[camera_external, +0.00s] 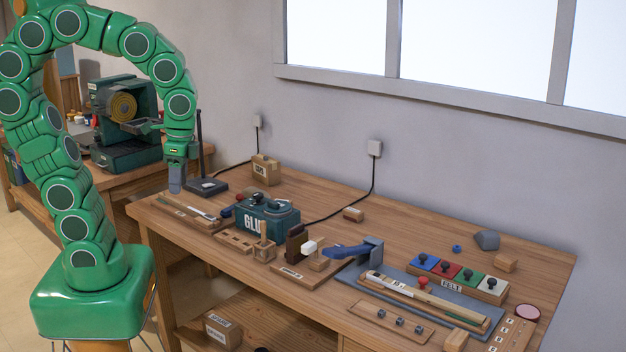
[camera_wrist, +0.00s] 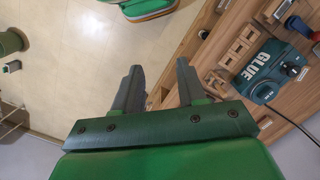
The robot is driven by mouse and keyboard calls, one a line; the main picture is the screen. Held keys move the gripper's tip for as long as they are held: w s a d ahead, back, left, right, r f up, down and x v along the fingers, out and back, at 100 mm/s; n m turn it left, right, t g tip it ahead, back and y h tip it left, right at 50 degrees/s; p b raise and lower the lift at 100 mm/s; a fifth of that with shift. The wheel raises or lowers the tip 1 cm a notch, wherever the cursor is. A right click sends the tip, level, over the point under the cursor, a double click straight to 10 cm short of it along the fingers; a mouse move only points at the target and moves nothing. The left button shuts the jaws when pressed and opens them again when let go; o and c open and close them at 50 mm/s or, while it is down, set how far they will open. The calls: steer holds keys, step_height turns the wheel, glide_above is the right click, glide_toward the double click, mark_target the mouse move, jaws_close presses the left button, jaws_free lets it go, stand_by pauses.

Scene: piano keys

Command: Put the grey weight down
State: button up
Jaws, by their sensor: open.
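My gripper (camera_external: 175,185) hangs pointing down at the left end of the workbench in the external view. In the wrist view my gripper (camera_wrist: 158,74) has its two fingers apart with nothing between them. Floor and the bench edge show beyond them. A grey faceted block (camera_external: 487,240) lies at the far right of the bench, well away from my gripper. Small grey pieces (camera_external: 399,321) sit in a wooden strip at the front right. I cannot tell which of these is the grey weight.
The workbench (camera_external: 420,225) carries a green glue pot (camera_external: 262,215), a blue-handled tool (camera_external: 350,250), a felt block with coloured squares (camera_external: 458,275) and a piano key (camera_external: 425,297) on a grey mat. A dark stand (camera_external: 205,185) is close to my gripper. The bench's back middle is mostly clear.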

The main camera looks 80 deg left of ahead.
steer(key=s+d+f+n, duration=0.1)
steer(key=s+d+f, duration=0.1)
steer(key=s, duration=0.5)
steer(key=shift+s+d+f, duration=0.15)
steer(key=shift+d+f, duration=0.1)
steer(key=shift+d, duration=0.55)
steer(key=shift+o, duration=0.5)
